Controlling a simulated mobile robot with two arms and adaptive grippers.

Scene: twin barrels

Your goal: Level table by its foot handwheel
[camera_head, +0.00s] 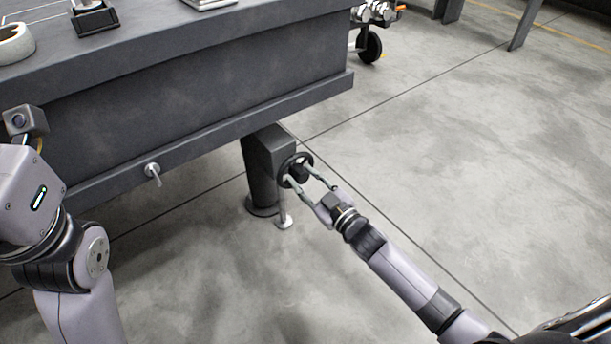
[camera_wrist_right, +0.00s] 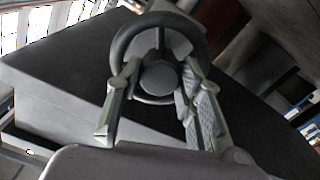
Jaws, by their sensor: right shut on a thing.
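The table (camera_head: 215,85) is a heavy dark grey block, with its near corner leg (camera_head: 258,180) standing on the concrete floor. A black handwheel (camera_head: 286,165) sits on a box on that leg. My right gripper (camera_head: 311,178) reaches it from the lower right and is shut on it. In the right wrist view, the handwheel (camera_wrist_right: 123,38) shows its rim, spoke and round hub between the two fingers of the right gripper (camera_wrist_right: 155,95). My left arm is at the left edge; its fingers are not in view.
A small crank handle (camera_head: 153,172) sticks out of the table's lower rail. A tape roll (camera_head: 14,43) lies on the tabletop. A castor wheel (camera_head: 369,46) stands behind. The floor at right is clear.

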